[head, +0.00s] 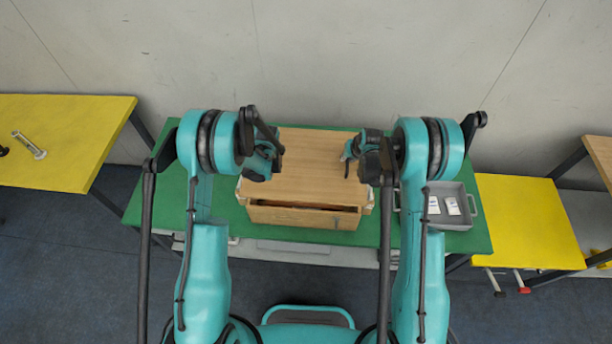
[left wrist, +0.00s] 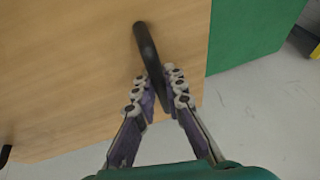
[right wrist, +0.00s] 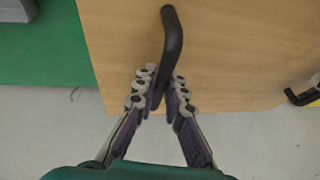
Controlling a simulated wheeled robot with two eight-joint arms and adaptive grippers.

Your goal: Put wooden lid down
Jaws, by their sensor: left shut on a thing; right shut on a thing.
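The wooden lid (head: 310,165) lies across the top of a wooden box (head: 300,217) on the green table. A dark gap shows under the lid's front edge, so I cannot tell whether it rests fully on the box. My left gripper (head: 276,160) is shut on the lid's left black handle (left wrist: 147,45); its fingers (left wrist: 157,88) close around the handle bar in the left wrist view. My right gripper (head: 349,156) is shut on the right black handle (right wrist: 173,38), its fingers (right wrist: 159,88) on either side of the bar. My arms hide parts of the box's sides.
The green table (head: 470,235) holds a grey tray (head: 462,222) with small white items (head: 452,206) right of the box. Yellow tables stand left (head: 75,150) and right (head: 535,225). A small white-and-dark object (head: 30,146) lies on the left one. A wall is behind.

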